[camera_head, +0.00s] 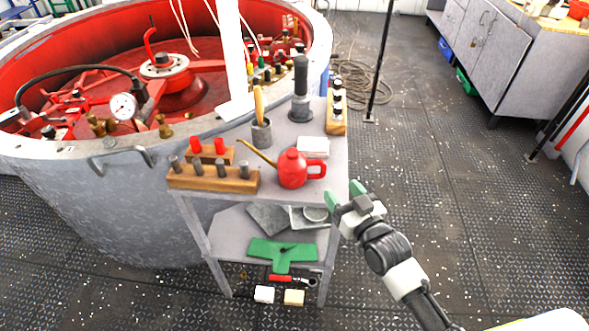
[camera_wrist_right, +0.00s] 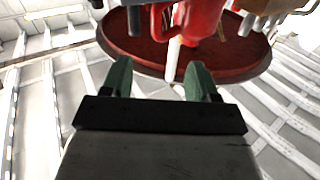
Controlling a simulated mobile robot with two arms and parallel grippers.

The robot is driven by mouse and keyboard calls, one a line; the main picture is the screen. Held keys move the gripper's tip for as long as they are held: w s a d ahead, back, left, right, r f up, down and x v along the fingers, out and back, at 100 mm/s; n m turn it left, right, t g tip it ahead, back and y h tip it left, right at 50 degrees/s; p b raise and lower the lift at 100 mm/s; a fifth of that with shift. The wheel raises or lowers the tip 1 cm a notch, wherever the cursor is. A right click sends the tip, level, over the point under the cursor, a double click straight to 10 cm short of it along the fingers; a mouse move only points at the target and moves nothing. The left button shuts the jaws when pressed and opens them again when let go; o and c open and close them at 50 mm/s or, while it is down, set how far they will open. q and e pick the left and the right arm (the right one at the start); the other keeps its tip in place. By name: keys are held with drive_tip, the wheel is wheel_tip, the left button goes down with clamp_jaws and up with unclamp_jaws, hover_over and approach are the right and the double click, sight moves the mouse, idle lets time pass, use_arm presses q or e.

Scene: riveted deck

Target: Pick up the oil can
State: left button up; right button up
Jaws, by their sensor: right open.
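The red oil can (camera_head: 292,169) stands upright on the top shelf of a grey cart (camera_head: 334,165), near its front. Its thin brass spout points to the upper left and its red handle faces right. My right gripper (camera_head: 344,194) is open and empty at the cart's right front corner, to the right of and lower in the picture than the can. In the right wrist view its green fingertips (camera_wrist_right: 160,70) are spread apart with nothing held between them. My left gripper is not in view.
Around the can are a wooden block with pegs (camera_head: 213,179), a brush cup (camera_head: 261,134), a white stack (camera_head: 313,147) and a dark cylinder (camera_head: 300,90). A large red-lined vat (camera_head: 90,190) stands left. The floor right of the cart is clear.

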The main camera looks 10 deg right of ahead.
sight(322, 169)
drive_tip(key=x, duration=0.5)
drive_tip(key=f+x, duration=0.1)
drive_tip(key=x, duration=0.2)
drive_tip(key=shift+w+p, duration=0.1)
drive_tip(key=shift+p, duration=0.3)
drive_tip(key=shift+r, duration=0.1)
clamp_jaws()
